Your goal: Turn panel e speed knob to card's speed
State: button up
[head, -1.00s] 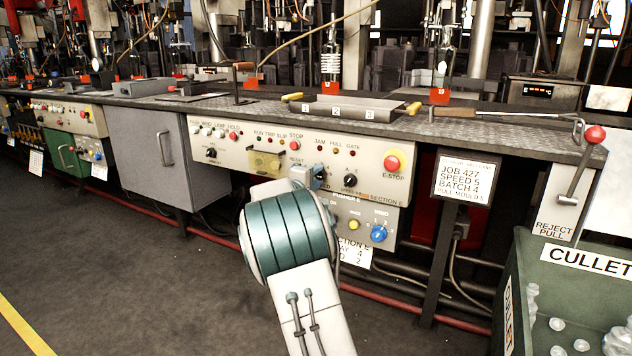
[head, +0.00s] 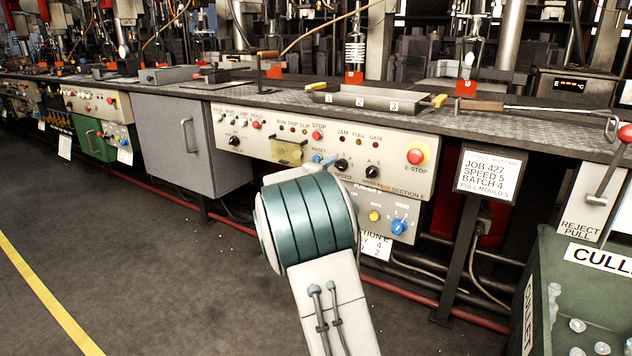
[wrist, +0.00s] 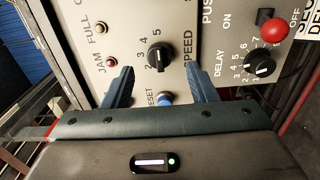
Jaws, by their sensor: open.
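Panel E is the cream control panel (head: 270,150) under the bench, marked SECTION E. Its black speed knob (wrist: 158,55) has numbers around it in the wrist view; I cannot read its setting surely. The knob also shows in the head view (head: 341,164). My gripper (wrist: 161,74) is open and empty, its two dark blue fingers on either side of the knob's lower side in the picture. Whether they touch the panel is unclear. In the head view my arm hides most of the gripper. The card (head: 487,173) reads JOB 427, SPEED 5, BATCH 4.
A blue reset button (wrist: 165,98) lies between the fingers. A red E-stop (head: 416,156) is to the right. A cullet bin (head: 570,270) stands at far right.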

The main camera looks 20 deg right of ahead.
jog(key=p+v, duration=0.1)
jog(key=v, duration=0.8)
jog(key=shift+s+a+p, duration=0.2)
jog(key=shift+p, duration=0.15)
jog(key=s+d+r+m+g+y+p, duration=0.2)
jog(key=s+r+m+g+p, duration=0.15)
jog(key=s+r+p, duration=0.4)
jog(key=s+d+r+m+g+y+p, duration=0.15)
jog(key=s+r+g+p, duration=0.3)
jog(key=s+p, duration=0.6)
jog(key=s+a+r+m+y+p, duration=0.1)
jog(key=s+a+r+y+p, duration=0.4)
jog(key=s+a+r+p, duration=0.2)
jog(key=s+a+r+m+y+p, duration=0.1)
jog(key=s+a+r+y+p, duration=0.4)
jog(key=s+a+r+p, duration=0.2)
jog(key=s+r+p, duration=0.2)
jog(key=s+p, duration=0.2)
jog(key=p, duration=0.1)
jog(key=shift+m+y, duration=0.3)
jog(key=shift+y, duration=0.05)
